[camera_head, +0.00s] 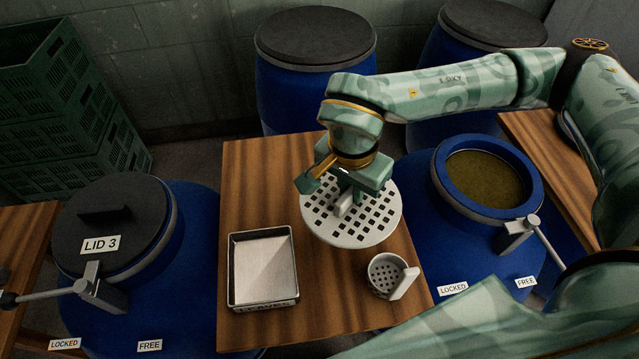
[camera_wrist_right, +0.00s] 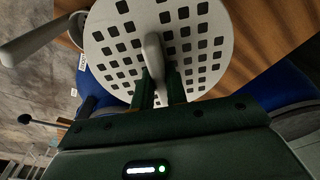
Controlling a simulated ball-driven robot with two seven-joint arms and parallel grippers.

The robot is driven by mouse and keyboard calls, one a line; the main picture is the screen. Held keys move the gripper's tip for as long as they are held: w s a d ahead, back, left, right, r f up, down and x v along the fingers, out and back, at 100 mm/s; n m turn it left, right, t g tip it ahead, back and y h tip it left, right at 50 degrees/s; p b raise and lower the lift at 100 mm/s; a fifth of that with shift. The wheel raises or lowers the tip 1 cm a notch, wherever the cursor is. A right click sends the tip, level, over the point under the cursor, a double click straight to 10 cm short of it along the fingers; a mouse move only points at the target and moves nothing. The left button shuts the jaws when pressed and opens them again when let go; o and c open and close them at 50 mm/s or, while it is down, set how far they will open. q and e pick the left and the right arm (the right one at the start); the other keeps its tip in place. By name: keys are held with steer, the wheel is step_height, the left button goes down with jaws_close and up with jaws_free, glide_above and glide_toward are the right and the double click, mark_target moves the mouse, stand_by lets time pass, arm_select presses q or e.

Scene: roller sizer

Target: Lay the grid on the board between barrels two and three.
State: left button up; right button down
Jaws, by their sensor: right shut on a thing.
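The grid (camera_head: 375,225) is a round, pale plate with square holes and a raised grey handle. My right gripper (camera_head: 346,198) is shut on that handle. In the right wrist view the grid (camera_wrist_right: 205,35) lies flat-on ahead of the right gripper (camera_wrist_right: 160,88), with the handle (camera_wrist_right: 153,52) between the fingers. The grid is over the right side of the wooden board (camera_head: 258,180); I cannot tell whether it touches the wood. The board spans between the barrel with LID 3 (camera_head: 105,225) and the open barrel (camera_head: 450,240). My left gripper is not in view.
A metal tray (camera_head: 234,270) sits front left on the board, and a small perforated cup with a pale handle (camera_head: 405,284) front right. Lever clamps (camera_head: 515,232) stand on the barrels. The board's back left is bare. Closed barrels (camera_head: 315,90) and green crates (camera_head: 60,100) stand behind.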

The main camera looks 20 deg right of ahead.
steer(key=w+f, duration=0.1)
steer(key=w, duration=0.1)
steer(key=w+d+f+b, duration=0.1)
steer(key=w, duration=0.2)
steer(key=w+d+f, duration=0.1)
steer(key=w+f, duration=0.1)
steer(key=shift+w+b, duration=0.35)
steer(key=shift+b, duration=0.05)
steer(key=w+f, duration=0.1)
steer(key=f, duration=0.1)
steer(key=w+d+f+b, duration=0.1)
steer(key=w+f, duration=0.1)
steer(key=shift+w+f+b, duration=0.2)
steer(key=shift+b, duration=0.1)
steer(key=shift+w+d+f, duration=0.1)
steer(key=shift+w+f, duration=0.05)
steer(key=shift+f, duration=0.05)
steer(key=f+b, duration=0.1)
steer(key=f, duration=0.2)
steer(key=shift+w+d+f+b, duration=0.1)
steer(key=shift+w+f+b, duration=0.1)
steer(key=shift+f+b, duration=0.15)
steer(key=shift+r, duration=0.1)
steer(key=c, duration=1.4)
jaws_free()
